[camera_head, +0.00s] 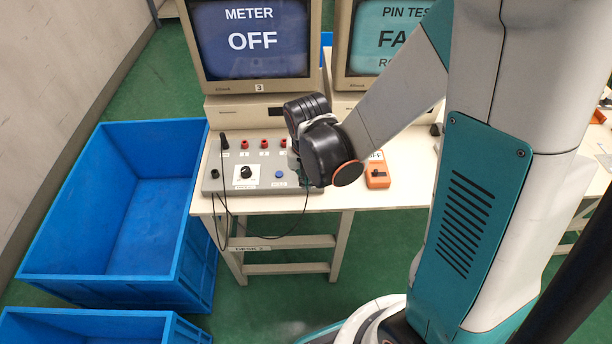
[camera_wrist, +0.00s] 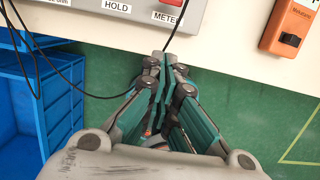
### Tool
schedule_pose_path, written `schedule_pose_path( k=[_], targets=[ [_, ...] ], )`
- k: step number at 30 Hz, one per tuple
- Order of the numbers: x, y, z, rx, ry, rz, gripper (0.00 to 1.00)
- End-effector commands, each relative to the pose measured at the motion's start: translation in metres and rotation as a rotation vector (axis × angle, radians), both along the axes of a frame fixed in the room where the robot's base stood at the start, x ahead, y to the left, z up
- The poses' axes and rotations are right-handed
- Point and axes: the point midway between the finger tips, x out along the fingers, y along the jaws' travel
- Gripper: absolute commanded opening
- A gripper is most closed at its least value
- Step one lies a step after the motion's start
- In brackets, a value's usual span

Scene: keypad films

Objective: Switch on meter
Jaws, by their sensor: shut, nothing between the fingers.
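The monitor (camera_head: 252,40) at the upper left of the head view reads "METER OFF". Below it on the table is a grey panel (camera_head: 215,185) with red sockets, a black knob (camera_head: 246,172) and a blue button (camera_head: 280,174). In the wrist view the panel's front edge (camera_wrist: 140,17) shows "HOLD" and "METER" labels, with part of a red control (camera_wrist: 174,2) above "METER". My gripper (camera_wrist: 163,60) is shut and empty, its tips just below the "METER" label in the picture. I cannot tell whether they touch the panel. In the head view my wrist covers the panel's right end.
An orange handheld device (camera_head: 377,178) lies on the table (camera_head: 400,196) right of my wrist. Black cables (camera_head: 222,215) hang over the front edge. A second monitor (camera_head: 385,45) reads "PIN TES…" and is partly hidden by my arm. Blue crates (camera_head: 110,270) stand on the floor at left.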

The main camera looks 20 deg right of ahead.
Motion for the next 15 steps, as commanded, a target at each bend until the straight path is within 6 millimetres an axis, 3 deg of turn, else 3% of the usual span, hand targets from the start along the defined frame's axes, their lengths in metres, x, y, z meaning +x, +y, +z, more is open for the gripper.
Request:
schedule_pose_path(
  k=[3, 12, 15],
  targets=[
    [0.005, -0.001, -0.027, 0.0, 0.0, -0.001, 0.0],
    [0.014, -0.005, -0.08, 0.0, 0.0, -0.002, 0.0],
    [0.022, -0.007, -0.078, 0.0, -0.001, -0.002, 0.0]
  ],
)
